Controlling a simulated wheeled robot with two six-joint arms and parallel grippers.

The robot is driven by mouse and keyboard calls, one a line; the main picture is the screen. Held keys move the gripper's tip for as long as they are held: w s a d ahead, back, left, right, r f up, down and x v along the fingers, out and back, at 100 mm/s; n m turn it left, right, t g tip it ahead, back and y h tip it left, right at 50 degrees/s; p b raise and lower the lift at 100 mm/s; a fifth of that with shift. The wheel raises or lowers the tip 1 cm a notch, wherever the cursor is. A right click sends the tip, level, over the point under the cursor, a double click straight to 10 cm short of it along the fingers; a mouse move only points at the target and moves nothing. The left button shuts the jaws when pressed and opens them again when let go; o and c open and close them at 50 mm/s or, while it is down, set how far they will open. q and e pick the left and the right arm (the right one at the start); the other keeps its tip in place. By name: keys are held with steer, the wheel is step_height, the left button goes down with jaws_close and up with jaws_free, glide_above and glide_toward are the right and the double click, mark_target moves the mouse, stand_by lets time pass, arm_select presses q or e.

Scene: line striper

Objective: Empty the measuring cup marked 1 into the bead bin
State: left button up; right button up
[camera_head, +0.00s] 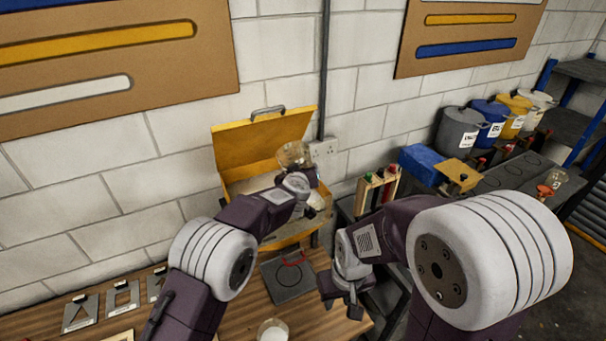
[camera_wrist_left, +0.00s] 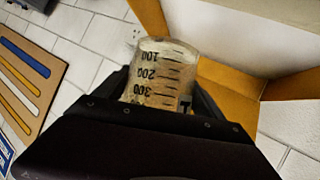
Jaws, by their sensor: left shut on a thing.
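The clear measuring cup (camera_head: 293,155) is held by my left gripper (camera_head: 299,180) above the yellow bead bin (camera_head: 262,145), whose lid stands open against the wall. In the left wrist view the cup (camera_wrist_left: 158,75) sits between the dark fingers. Its scale numbers read upside down there, and pale contents show through the wall. The arm hides part of the bin's inside. My right gripper (camera_head: 343,297) is open and empty, low beside the bench's right edge.
A cup with white contents (camera_head: 272,331) stands at the bench's front. A dark square pad (camera_head: 288,281) lies before the bin. A rack of coloured tubes (camera_head: 378,190) stands to the right. Several lidded buckets (camera_head: 459,130) line the wall beyond. Shape plates (camera_head: 80,313) lie left.

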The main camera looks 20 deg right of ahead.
arm_select(q)
steer(key=s, duration=0.1)
steer(key=s+r+m, duration=0.1)
steer(key=s+y, duration=0.1)
steer(key=shift+d+r, duration=0.3)
steer(key=shift+d, duration=0.05)
steer(key=shift+s+r+m+y, duration=0.25)
steer(key=shift+s+m+y, duration=0.05)
steer(key=shift+s+m, duration=0.2)
steer(key=shift+w, duration=0.15)
steer(key=shift+f, duration=0.15)
